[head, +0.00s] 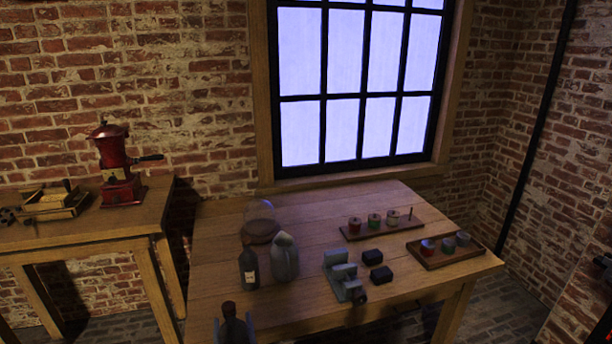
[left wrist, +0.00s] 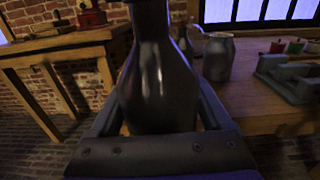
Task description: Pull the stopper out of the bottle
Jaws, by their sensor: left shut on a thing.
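A dark bottle (head: 233,328) is at the bottom of the head view, over the table's near left part. My left gripper (head: 234,334) is shut on it, one blue-grey finger on each side. In the left wrist view the same bottle (left wrist: 160,80) looks upright and glossy between the fingers. Its top is cut off there. In the head view its narrow top (head: 229,308) looks brownish, and I cannot make out a stopper clearly. Whether the bottle's base touches the table is hidden. A second dark bottle (head: 249,270) with a pale label stands farther back.
A grey jug (head: 285,258) and a glass dome (head: 260,220) stand behind the held bottle. A side table (head: 90,222) bears a red grinder (head: 120,180).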

